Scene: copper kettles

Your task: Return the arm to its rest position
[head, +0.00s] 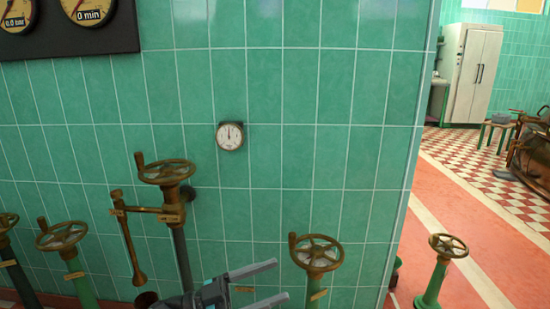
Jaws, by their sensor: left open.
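My left gripper (270,284) shows at the bottom middle of the head view. Its two grey fingers point right and stand apart, with nothing between them. It is in front of the green tiled wall, just left of a green-stemmed valve with a brass handwheel (316,253). I cannot tell how far it is from that valve. Most of my left arm is below the picture. My right gripper is not in view.
A taller valve handwheel (166,172) with a brass side arm stands left of the gripper. More handwheels (62,236) stand at the far left. A small round gauge (230,136) is on the wall. Open red floor (452,220) lies to the right, with another valve (447,246).

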